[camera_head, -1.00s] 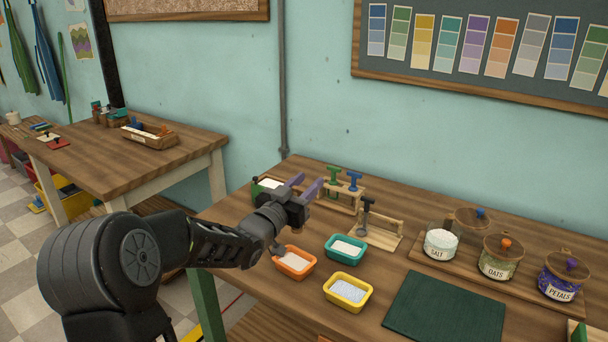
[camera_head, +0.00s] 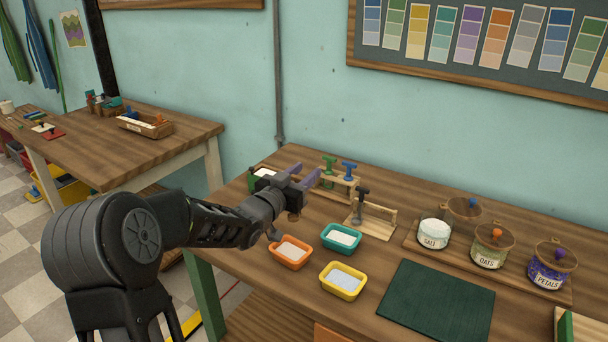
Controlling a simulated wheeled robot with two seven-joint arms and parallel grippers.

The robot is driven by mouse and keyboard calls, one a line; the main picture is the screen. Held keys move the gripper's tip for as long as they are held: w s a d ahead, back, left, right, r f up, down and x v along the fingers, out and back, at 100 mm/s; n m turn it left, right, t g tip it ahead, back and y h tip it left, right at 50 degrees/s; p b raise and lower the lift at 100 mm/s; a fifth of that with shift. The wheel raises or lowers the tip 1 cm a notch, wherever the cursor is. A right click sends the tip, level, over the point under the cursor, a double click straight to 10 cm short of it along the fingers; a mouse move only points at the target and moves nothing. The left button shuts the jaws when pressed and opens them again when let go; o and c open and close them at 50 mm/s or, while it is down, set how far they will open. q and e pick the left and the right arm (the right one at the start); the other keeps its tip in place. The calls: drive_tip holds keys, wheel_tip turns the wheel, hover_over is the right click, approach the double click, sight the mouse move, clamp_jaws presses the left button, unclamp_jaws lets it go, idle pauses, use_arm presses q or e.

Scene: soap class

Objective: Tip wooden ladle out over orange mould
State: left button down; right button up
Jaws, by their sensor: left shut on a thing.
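The orange mould (camera_head: 290,253) stands on the wooden table near its left front edge, with pale stuff inside. My left gripper (camera_head: 300,180) is above the table, behind and over the orange mould, with its purple fingers pointing away to the back right. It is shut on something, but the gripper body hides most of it. A small brown round part, perhaps the wooden ladle (camera_head: 293,216), shows just below the gripper, above and behind the orange mould. I cannot tell whether the ladle is level or tilted. My right gripper is not in view.
A teal mould (camera_head: 341,239) and a yellow mould (camera_head: 342,281) stand close by. A green mould (camera_head: 253,180) is behind the gripper. Jars (camera_head: 490,246) and a green mat (camera_head: 435,302) lie right.

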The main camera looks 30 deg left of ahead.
use_arm(q)
wheel_tip(320, 180, up, 3)
drive_tip(key=shift+r+p, duration=0.2)
drive_tip(key=shift+p, duration=0.5)
idle(0.7)
